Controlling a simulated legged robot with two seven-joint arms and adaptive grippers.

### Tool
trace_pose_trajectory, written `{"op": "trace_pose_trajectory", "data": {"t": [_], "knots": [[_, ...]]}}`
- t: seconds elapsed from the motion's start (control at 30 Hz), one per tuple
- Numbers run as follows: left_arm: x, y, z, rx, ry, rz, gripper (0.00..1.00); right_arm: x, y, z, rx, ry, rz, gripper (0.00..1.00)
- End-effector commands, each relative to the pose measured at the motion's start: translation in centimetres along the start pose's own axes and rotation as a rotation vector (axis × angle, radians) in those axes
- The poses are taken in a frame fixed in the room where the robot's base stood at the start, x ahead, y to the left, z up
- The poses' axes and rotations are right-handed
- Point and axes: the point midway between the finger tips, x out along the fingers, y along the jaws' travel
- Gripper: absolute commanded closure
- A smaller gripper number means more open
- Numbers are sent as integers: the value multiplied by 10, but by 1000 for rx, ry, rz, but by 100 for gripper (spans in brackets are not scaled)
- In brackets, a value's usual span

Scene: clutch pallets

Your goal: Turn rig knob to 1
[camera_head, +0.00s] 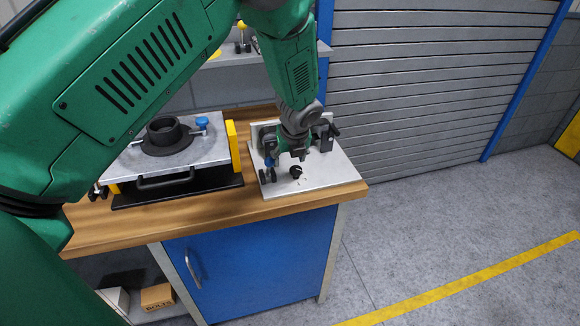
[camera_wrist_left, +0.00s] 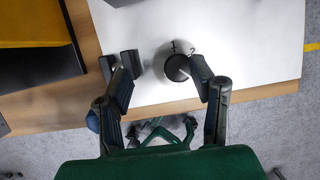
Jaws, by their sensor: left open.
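The rig knob (camera_head: 296,172) is a small round black knob on the light rig plate (camera_head: 335,178), at the right end of the bench. In the left wrist view the knob (camera_wrist_left: 177,68) sits on a round pale dial with the marks 1 and 2 at its far edge. I cannot tell which mark it points to. My left gripper (camera_head: 292,157) points down just above and behind the knob in the head view. In the left wrist view its open fingers (camera_wrist_left: 164,70) stand on either side of the knob, the right one closer. My right gripper is out of view.
Two small black blocks (camera_wrist_left: 120,66) stand left of the knob, near the left finger. A metal plate fixture with a black ring (camera_head: 165,135) and yellow sides stands left on the wooden bench (camera_head: 190,213).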

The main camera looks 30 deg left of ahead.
Motion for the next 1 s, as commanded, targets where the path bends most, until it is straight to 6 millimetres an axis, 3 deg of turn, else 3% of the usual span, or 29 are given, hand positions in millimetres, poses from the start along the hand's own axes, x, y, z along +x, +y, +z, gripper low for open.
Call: {"op": "trace_pose_trajectory", "data": {"t": [0.27,0.7,0.83,0.87,1.0], "knots": [[34,-14,-9,11,-13,8,49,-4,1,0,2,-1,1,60],[59,2,3,1,4,-6,49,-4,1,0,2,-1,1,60],[56,-1,0,3,1,-1,95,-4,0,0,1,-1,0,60],[54,-2,-1,5,-1,2,100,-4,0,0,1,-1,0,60],[50,-2,-5,6,-4,14,100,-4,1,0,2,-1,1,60]]}}
